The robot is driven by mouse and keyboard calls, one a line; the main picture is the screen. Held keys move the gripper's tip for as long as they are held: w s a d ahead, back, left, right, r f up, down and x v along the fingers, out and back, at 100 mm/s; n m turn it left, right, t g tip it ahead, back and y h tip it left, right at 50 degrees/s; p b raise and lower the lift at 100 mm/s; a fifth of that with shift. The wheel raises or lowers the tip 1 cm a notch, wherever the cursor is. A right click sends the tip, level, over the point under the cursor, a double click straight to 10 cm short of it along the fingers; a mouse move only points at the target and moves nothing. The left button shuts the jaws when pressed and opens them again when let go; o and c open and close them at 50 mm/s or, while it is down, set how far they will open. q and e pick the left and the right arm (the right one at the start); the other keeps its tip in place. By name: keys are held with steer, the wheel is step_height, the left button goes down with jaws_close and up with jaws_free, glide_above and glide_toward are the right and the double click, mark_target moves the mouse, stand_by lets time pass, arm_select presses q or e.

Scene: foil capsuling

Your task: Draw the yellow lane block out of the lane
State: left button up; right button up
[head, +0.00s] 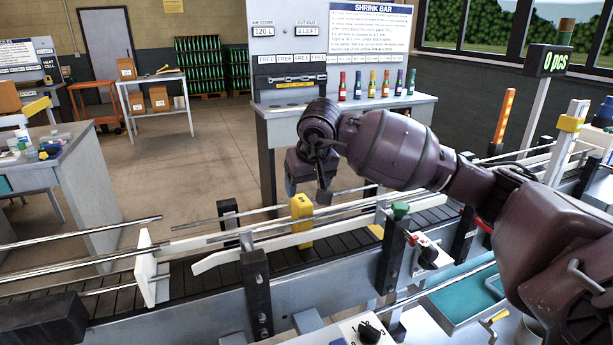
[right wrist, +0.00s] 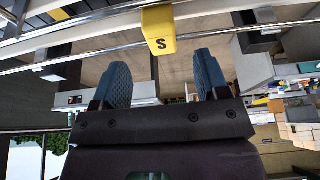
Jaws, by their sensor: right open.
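The yellow lane block (head: 301,213) stands upright in the lane on the conveyor, between the rails. In the right wrist view the yellow block (right wrist: 158,30), marked with a letter S, sits at a rail beyond my fingertips. My right gripper (head: 308,188) hangs just behind and above the block in the head view. In the right wrist view its two blue-grey fingers (right wrist: 160,72) are apart, with nothing between them. The block lines up roughly with the gap and looks clear of both fingers. My left gripper is not in view.
Metal guide rails (head: 205,222) and white guide strips (head: 215,262) run along the dark slatted conveyor (head: 340,243). Black posts (head: 256,285) stand on its near side. A bench (head: 420,101) with several coloured bottles stands behind. Open floor (head: 190,170) lies to the left beyond the conveyor.

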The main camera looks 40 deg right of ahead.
mark_target(303, 201)
steer(key=x, duration=0.6)
steer(key=shift+w+f, duration=0.45)
steer(key=shift+f, duration=0.35)
